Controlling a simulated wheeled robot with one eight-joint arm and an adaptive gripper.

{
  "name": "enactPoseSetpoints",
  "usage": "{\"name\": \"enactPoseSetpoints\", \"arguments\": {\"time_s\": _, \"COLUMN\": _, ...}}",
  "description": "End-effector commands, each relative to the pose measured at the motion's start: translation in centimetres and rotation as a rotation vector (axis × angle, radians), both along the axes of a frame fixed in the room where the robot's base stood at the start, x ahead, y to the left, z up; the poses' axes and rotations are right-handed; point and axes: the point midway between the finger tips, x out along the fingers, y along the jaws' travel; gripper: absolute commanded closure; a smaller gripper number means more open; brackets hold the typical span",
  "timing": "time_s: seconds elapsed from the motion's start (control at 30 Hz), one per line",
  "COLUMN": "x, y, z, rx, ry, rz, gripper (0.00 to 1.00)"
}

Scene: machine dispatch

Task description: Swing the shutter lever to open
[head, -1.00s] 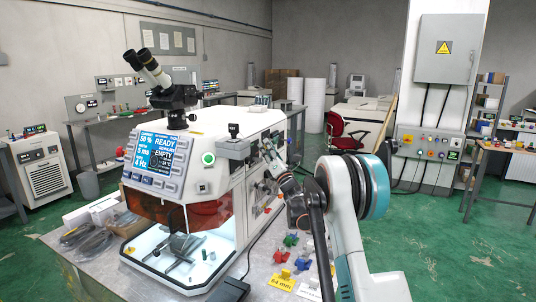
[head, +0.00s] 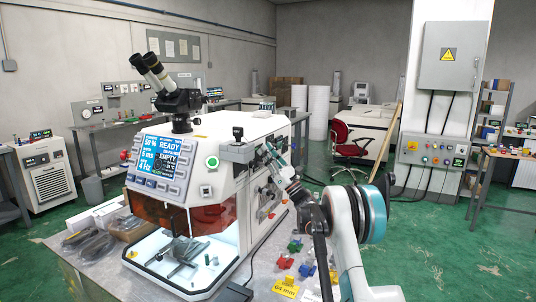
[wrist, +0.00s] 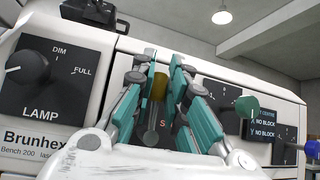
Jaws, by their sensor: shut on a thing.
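The shutter lever (wrist: 158,87), with a dull yellow-brown knob, stands on a dark panel of the white machine in the wrist view. My gripper (wrist: 160,68), with teal fingers, is around the lever, one finger on each side, shut on it. The fingers hide most of the panel's lettering; only a red "S" shows. In the head view my gripper (head: 272,162) is at the right side of the machine (head: 235,150), and the lever cannot be made out there.
A LAMP dial (wrist: 30,70) is left of my gripper in the wrist view. A green knob (wrist: 247,106) and a blue knob (wrist: 313,148) stick out at right. Small coloured parts (head: 294,245) lie on the bench (head: 262,270) below my arm.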

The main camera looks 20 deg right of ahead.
Motion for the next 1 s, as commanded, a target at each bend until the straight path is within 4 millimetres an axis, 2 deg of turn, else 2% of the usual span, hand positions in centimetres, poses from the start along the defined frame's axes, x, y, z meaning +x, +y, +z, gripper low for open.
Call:
{"name": "enactPoseSetpoints", "arguments": {"time_s": 0.47, "x": -0.05, "y": 0.12, "z": -0.14, "rx": -0.013, "ry": -0.008, "rz": 0.001, "gripper": 1.0}}
{"name": "enactPoseSetpoints", "arguments": {"time_s": 0.5, "x": -0.05, "y": 0.12, "z": -0.13, "rx": -0.012, "ry": -0.008, "rz": 0.0, "gripper": 0.79}}
{"name": "enactPoseSetpoints", "arguments": {"time_s": 0.57, "x": -0.05, "y": 0.12, "z": -0.12, "rx": -0.011, "ry": -0.007, "rz": 0.001, "gripper": 0.68}}
{"name": "enactPoseSetpoints", "arguments": {"time_s": 1.0, "x": -0.46, "y": -0.21, "z": -0.5, "rx": -0.011, "ry": -0.008, "rz": 0.0, "gripper": 0.68}}
